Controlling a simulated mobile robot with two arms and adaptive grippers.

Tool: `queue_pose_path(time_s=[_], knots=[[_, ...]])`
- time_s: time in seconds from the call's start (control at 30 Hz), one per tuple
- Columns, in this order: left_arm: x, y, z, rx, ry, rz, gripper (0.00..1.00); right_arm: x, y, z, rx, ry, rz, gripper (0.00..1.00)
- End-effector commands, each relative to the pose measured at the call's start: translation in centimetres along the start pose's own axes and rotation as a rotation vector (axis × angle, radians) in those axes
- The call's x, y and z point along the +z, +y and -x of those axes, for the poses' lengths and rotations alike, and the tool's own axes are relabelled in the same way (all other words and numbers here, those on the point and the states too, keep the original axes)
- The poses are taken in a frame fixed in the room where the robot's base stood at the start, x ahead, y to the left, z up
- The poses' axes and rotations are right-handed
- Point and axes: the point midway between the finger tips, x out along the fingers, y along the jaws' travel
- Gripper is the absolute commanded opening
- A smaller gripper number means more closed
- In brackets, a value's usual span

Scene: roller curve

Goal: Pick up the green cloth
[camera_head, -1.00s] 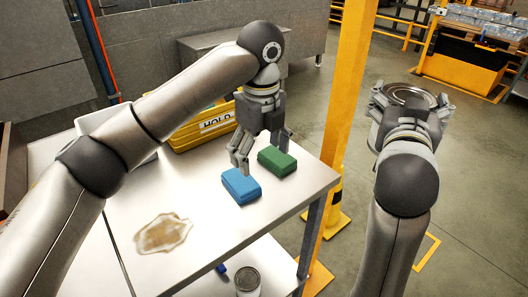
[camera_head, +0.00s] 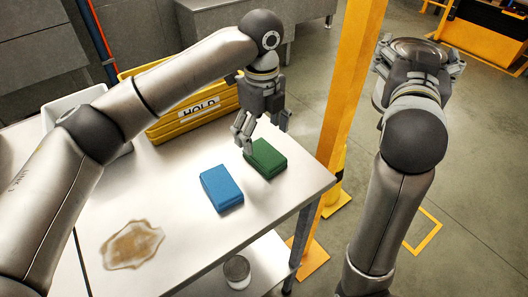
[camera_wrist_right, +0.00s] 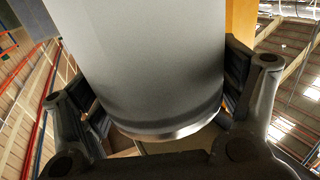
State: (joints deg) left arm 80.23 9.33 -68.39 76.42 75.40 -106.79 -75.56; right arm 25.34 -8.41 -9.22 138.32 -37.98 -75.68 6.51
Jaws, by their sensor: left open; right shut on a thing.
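The green cloth (camera_head: 266,160), a folded block, lies on the white table near its right edge. My left gripper (camera_head: 263,135) is open and empty, pointing down just above and behind the green cloth. One finger hangs by the cloth's left end; whether it touches cannot be told. A blue folded cloth (camera_head: 221,188) lies to the left and nearer. My right gripper (camera_head: 418,68) is off to the right of the table, shut on a grey metal can. In the right wrist view the can (camera_wrist_right: 150,65) fills the space between the fingers.
A brown spill (camera_head: 132,245) is on the white table (camera_head: 180,190). A yellow crate marked HOLD (camera_head: 180,118) and a white bin (camera_head: 70,105) stand at the back. Another can (camera_head: 237,268) stands below the tabletop. A yellow post (camera_head: 345,85) rises beyond the table's right edge.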

Motion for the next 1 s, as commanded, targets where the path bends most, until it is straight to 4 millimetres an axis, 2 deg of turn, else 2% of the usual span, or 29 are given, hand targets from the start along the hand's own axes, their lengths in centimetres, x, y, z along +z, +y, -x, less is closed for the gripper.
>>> queue_pose_path(time_s=[0.17,0.3,0.5,0.73,1.0], knots=[[-0.3,0.1,-1.1,0.002,0.001,-0.002,0.83,-0.9,0.0,0.0,0.000,0.002,0.000,0.55],[-0.8,0.4,-3.0,0.003,0.001,-0.002,0.83,-2.3,0.0,0.0,0.000,0.002,0.000,0.55],[-0.8,0.4,-5.4,0.000,-0.001,-0.001,0.83,-2.7,0.0,0.0,0.000,0.002,0.000,0.55],[-0.8,0.3,-5.7,-0.001,-0.001,-0.001,0.83,-2.6,0.0,0.0,0.000,0.002,0.000,0.55],[-0.8,0.3,-5.7,-0.001,-0.001,-0.002,0.50,-2.6,0.0,0.0,0.000,0.002,0.000,0.55]])
